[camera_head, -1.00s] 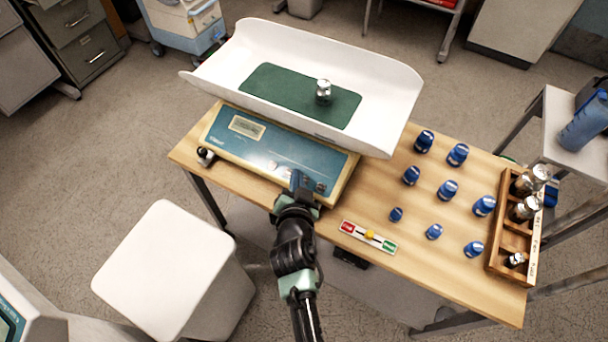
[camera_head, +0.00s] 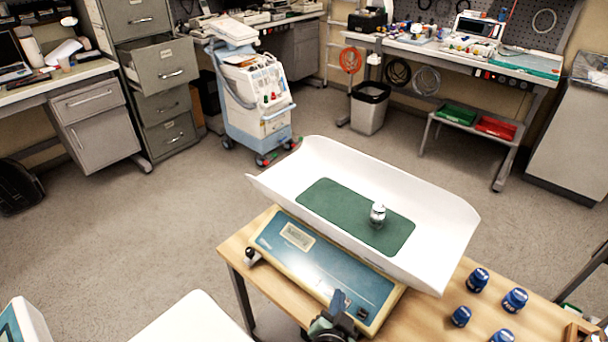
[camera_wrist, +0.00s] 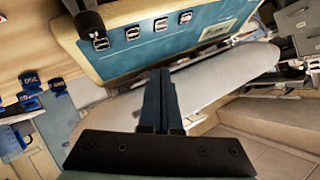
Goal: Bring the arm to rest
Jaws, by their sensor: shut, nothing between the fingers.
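My gripper (camera_head: 338,304) is at the bottom of the head view, in front of the scale's blue panel. In the wrist view my gripper (camera_wrist: 160,78) has its two dark fingers together, with nothing between them. The baby scale (camera_head: 318,262) stands on the wooden table, and its panel with buttons also shows in the wrist view (camera_wrist: 160,45). On the scale's white tray (camera_head: 440,225) lies a green mat (camera_head: 340,207) with a metal weight (camera_head: 377,214) standing on it. I cannot tell whether the fingers touch the panel.
A white stool (camera_head: 190,322) is at the front left. A blue-white cart (camera_head: 260,100) and a bin (camera_head: 370,108) stand behind, with open floor between.

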